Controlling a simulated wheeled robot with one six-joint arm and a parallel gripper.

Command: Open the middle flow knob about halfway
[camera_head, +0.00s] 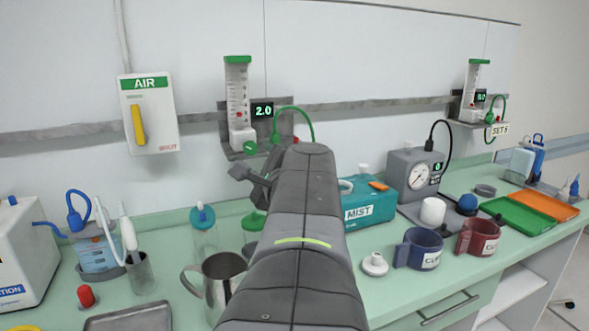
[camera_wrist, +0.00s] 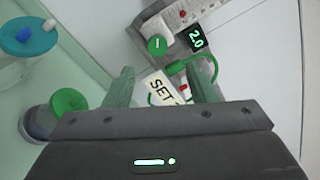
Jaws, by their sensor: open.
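A flowmeter (camera_head: 238,105) with a green cap and clear scale tube stands on a wall bracket, left of centre in the head view. Its green round knob (camera_head: 249,148) is at the tube's base. In the wrist view the knob (camera_wrist: 156,44) faces me with a pale line on it, and the display (camera_wrist: 196,39) reads 2.0. My gripper (camera_wrist: 163,90) is open and empty; its fingers are below the knob in that picture, apart from it. A SET card (camera_wrist: 160,86) shows between the fingers. In the head view my arm hides much of the gripper (camera_head: 252,182).
An AIR box (camera_head: 149,112) with a yellow lever is on the wall at left. A second flowmeter (camera_head: 474,92) is at far right. A metal jug (camera_head: 216,280), teal MIST box (camera_head: 370,203), gauge unit (camera_head: 415,180) and mugs crowd the counter below.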

